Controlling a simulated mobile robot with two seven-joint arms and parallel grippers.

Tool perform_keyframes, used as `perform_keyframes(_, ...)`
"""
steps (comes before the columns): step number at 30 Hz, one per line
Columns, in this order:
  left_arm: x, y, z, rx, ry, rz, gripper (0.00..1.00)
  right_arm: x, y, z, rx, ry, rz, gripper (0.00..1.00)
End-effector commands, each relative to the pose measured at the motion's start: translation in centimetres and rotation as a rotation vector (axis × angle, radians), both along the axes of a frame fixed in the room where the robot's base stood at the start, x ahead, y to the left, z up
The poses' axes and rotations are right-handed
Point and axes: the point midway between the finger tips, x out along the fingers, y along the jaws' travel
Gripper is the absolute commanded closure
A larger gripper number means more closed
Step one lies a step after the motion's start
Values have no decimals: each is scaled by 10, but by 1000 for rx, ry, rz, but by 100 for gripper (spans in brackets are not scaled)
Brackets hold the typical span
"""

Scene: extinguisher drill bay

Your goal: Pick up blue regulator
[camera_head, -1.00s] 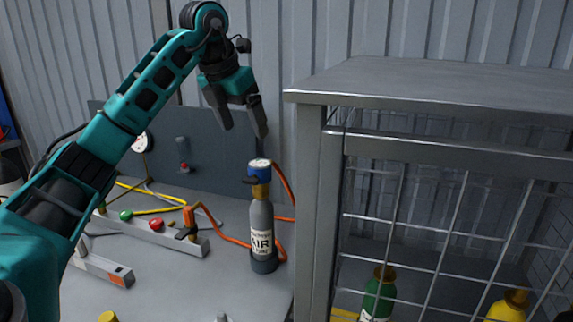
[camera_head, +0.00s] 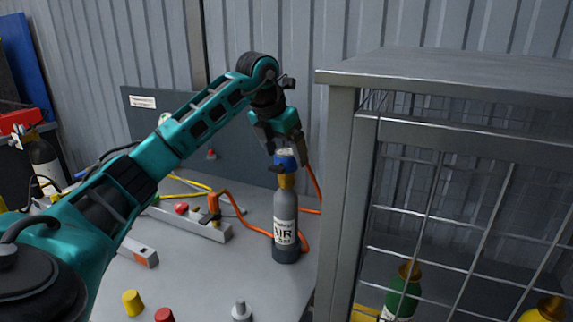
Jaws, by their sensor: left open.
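The blue regulator (camera_head: 285,161) sits on top of a grey cylinder (camera_head: 286,221) labelled AIR, which stands upright on the grey bench near the cage. An orange hose runs close behind it. My left gripper (camera_head: 285,149) is open and points down, with its fingers at the regulator's top, one to each side as far as I can see. Whether the fingers touch the regulator cannot be told. My right gripper is not in view.
A metal cage (camera_head: 345,200) stands just right of the cylinder, with a green cylinder (camera_head: 403,292) and a yellow one (camera_head: 545,310) inside. An orange hose (camera_head: 247,228) and a metal rail (camera_head: 190,224) lie to the left. Yellow (camera_head: 132,303) and red (camera_head: 165,315) caps stand in front.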

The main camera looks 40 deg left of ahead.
Motion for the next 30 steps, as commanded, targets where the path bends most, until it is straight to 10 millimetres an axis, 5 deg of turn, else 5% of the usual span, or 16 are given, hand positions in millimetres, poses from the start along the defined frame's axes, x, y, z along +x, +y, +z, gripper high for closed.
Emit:
perform_keyframes(12, 7, 0, -14, 0, -2, 0, 17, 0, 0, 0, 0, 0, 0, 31)
perform_keyframes(30, 6, 0, -14, -1, -2, 0, 74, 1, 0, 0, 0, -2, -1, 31)
